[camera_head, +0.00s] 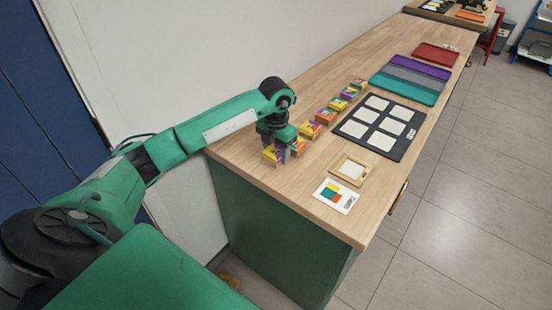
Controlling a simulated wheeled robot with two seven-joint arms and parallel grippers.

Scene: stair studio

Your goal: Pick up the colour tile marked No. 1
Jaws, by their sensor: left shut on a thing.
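Several small colour tiles stand in a row along the wall side of the wooden counter, in yellow, orange and purple. My left gripper (286,152) is at the near end of this row, pointing down, shut on a colour tile (270,154) with yellow and purple on it. The gripper covers part of this tile, and its number is too small to read. I cannot tell whether the tile touches the counter. Another orange tile (311,130) stands just beyond. My right gripper is out of view.
A black board with several white squares (352,129) lies right of the row. Nearer are a wooden frame (337,171) and a white card with colour patches (322,193). Purple, grey and teal mats (405,91) and a red tray (436,54) lie farther back. A wall borders the counter's left.

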